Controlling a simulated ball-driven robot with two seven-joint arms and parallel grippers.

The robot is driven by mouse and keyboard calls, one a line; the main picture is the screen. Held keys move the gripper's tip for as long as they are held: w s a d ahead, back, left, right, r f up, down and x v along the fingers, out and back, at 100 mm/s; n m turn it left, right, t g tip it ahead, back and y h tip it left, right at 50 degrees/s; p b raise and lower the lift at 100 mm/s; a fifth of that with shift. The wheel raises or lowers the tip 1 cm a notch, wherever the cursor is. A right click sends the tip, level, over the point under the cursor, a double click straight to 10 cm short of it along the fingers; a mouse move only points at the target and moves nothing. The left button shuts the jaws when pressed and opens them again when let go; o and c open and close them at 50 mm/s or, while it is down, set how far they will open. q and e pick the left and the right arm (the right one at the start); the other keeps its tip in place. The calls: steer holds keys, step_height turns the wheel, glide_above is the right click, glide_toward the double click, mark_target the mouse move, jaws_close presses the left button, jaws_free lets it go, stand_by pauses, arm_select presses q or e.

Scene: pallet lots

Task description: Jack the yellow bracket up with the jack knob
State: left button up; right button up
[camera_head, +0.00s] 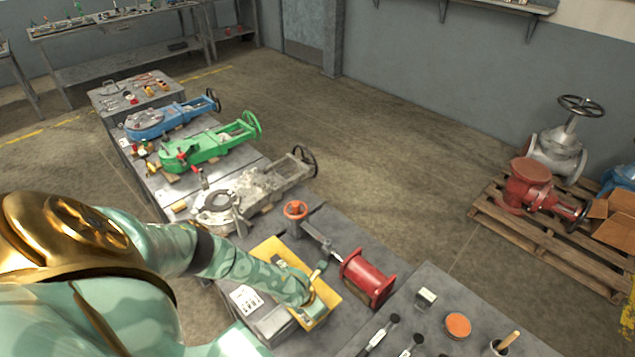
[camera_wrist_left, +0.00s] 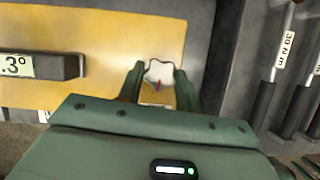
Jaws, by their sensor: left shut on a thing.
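The yellow bracket (camera_head: 262,248) is a flat plate on the bench at the lower middle of the head view. It fills much of the wrist view (camera_wrist_left: 110,35) too. The jack knob (camera_wrist_left: 158,72) is pale and lobed with a small red mark, near the bracket's edge in the wrist view. My left gripper (camera_wrist_left: 160,88) has its two fingers on either side of the knob and is shut on it. In the head view my left arm and gripper (camera_head: 314,300) cover part of the bracket. The right gripper is not in view.
A digital level (camera_wrist_left: 40,66) reading ".3°", its front cut off, lies on the bracket. Black-handled tools (camera_head: 378,335), an orange disc (camera_head: 458,326) and valves in blue, green (camera_head: 205,148) and grey line the benches.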

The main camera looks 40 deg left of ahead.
arm_select(q)
steer(key=shift+s+d+f+m, duration=0.1)
steer(key=shift+d+m, duration=0.05)
steer(key=shift+m, duration=0.25)
steer(key=o, duration=1)
steer(key=shift+r, duration=0.45)
steer(key=shift+a+p+v, duration=0.15)
steer(key=shift+p+v, duration=1.25)
steer(key=shift+v, duration=2.45)
steer(key=shift+a+p+v, duration=0.15)
steer(key=shift+p+v, duration=1.25)
steer(key=shift+v, duration=2.45)
